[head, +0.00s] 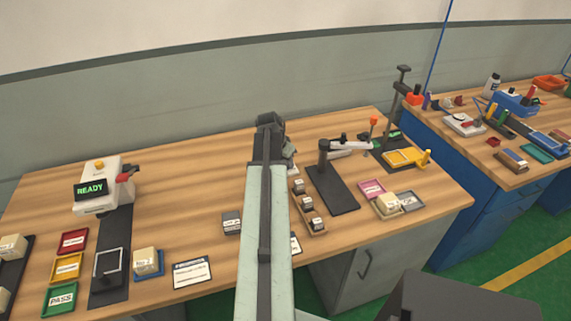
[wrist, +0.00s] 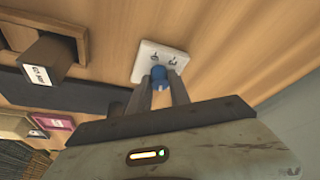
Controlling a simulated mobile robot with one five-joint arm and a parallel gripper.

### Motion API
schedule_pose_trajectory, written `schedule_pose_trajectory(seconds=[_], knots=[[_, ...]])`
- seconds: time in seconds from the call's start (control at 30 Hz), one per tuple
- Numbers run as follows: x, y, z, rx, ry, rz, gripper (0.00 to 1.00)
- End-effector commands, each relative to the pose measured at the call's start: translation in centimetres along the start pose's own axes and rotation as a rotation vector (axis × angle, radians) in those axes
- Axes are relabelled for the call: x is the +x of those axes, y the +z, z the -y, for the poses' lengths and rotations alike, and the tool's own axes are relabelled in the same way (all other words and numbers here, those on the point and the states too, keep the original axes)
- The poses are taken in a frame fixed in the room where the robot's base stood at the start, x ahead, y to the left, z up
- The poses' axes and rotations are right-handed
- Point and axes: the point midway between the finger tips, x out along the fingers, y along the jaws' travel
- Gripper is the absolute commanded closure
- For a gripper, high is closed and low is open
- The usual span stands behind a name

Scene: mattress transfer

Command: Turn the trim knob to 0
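The trim knob (wrist: 159,73) is a small blue knob on a white plate (wrist: 149,50) in the wrist view. The plate carries small dark marks, which look like digits but are too small to read surely. My gripper (wrist: 160,82) has one dark finger on each side of the knob, and both appear to press against it. The knob's pointer does not show, so its setting cannot be told. In the head view my arm reaches over the wooden bench and its end (head: 270,125) hides the knob and plate.
A dark block with a white label (wrist: 48,67) sits close left of the plate in the wrist view. In the head view, a tray with small weights (head: 316,226) and a dark stand (head: 336,190) are right of my arm. Bare bench (head: 190,190) lies left.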

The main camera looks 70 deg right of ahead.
Motion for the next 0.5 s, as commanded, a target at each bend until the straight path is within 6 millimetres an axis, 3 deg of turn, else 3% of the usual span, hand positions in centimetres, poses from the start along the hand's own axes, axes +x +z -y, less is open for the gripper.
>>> schedule_pose_trajectory(seconds=[0.03,0.5], knots=[[-0.4,1.0,-0.3,-0.004,0.001,0.001,1.00],[0.0,-0.1,-0.3,-0.132,-0.052,-0.001,1.00]])
